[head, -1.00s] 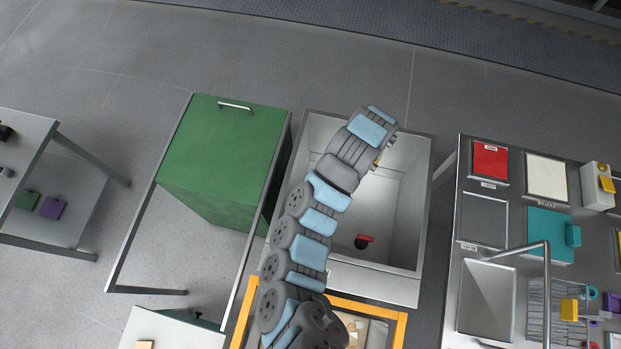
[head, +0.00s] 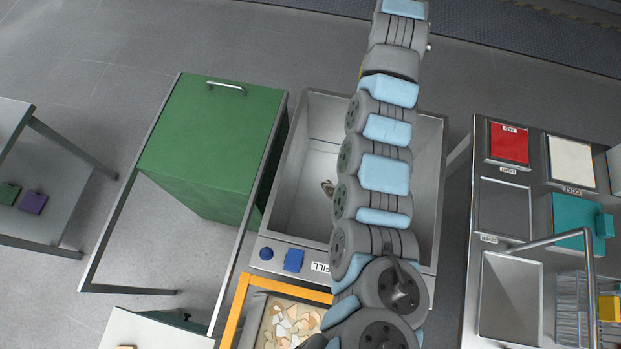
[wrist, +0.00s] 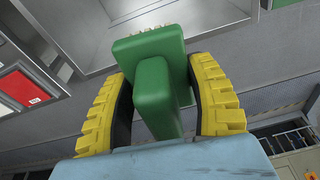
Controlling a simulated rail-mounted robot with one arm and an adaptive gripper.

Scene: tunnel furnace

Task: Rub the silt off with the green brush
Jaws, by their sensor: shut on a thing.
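In the wrist view, my gripper (wrist: 160,105) has its two yellow ribbed fingers closed on the handle of the green brush (wrist: 152,95). The grey basin (wrist: 205,25) lies beyond the brush head, and no contact shows. In the head view, my gripper and the brush are out of frame past the top edge. A small brownish object or patch (head: 328,188) lies in the basin (head: 305,190); I cannot tell whether it is silt. My arm hides much of the basin.
A green cabinet (head: 210,150) stands left of the basin. A blue knob (head: 266,254) and blue square button (head: 293,260) are on the basin's front ledge. An orange-framed bin (head: 238,310) of pale fragments is in front. A bench with a red panel (head: 508,144) stands right.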

